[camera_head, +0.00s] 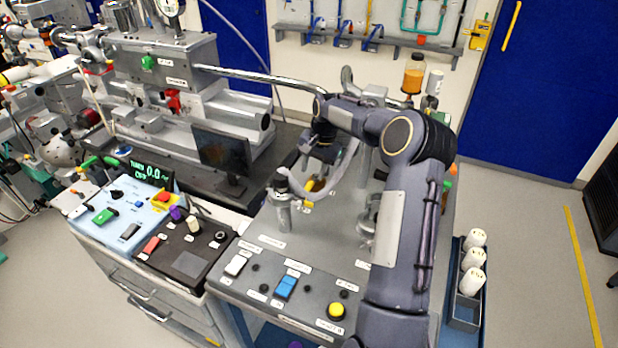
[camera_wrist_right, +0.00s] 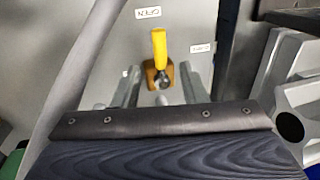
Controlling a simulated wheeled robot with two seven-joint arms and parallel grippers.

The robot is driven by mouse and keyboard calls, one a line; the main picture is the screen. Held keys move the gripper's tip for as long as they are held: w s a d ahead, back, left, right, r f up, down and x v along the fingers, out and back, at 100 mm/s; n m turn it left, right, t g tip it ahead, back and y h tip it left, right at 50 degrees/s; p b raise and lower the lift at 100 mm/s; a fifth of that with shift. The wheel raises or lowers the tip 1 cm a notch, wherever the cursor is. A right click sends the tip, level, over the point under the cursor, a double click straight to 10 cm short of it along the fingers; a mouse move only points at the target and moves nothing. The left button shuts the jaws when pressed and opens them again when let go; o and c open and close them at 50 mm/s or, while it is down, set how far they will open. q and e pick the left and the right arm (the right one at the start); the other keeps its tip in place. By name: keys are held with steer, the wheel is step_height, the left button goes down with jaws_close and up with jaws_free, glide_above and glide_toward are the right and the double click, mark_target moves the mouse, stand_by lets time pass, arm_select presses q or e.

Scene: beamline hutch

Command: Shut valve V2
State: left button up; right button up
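A small valve with a yellow lever (camera_wrist_right: 159,48) and a brass-coloured body (camera_wrist_right: 155,75) shows in the right wrist view. Its lever points toward a plate (camera_wrist_right: 148,12) that reads OPEN upside down; a second plate (camera_wrist_right: 201,48) lies to the right, too small to read. In the head view the yellow lever (camera_head: 317,185) is partly hidden by a grey hose. My right gripper (camera_head: 317,160) is just above and behind it. In the wrist view its two fingers (camera_wrist_right: 160,84) are apart, either side of the valve; I cannot tell whether they touch it. My left gripper is not in view.
A grey post (camera_head: 283,205) and hose stand close to the valve. A monitor (camera_head: 222,155) stands to the left. An orange-filled bottle (camera_head: 413,75) stands behind.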

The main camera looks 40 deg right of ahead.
mark_target(309, 185)
steer(key=f, duration=0.3)
steer(key=w+f+p, duration=0.1)
steer(key=f, duration=0.1)
steer(key=shift+a+f, duration=0.25)
steer(key=shift+f, duration=0.1)
jaws_close()
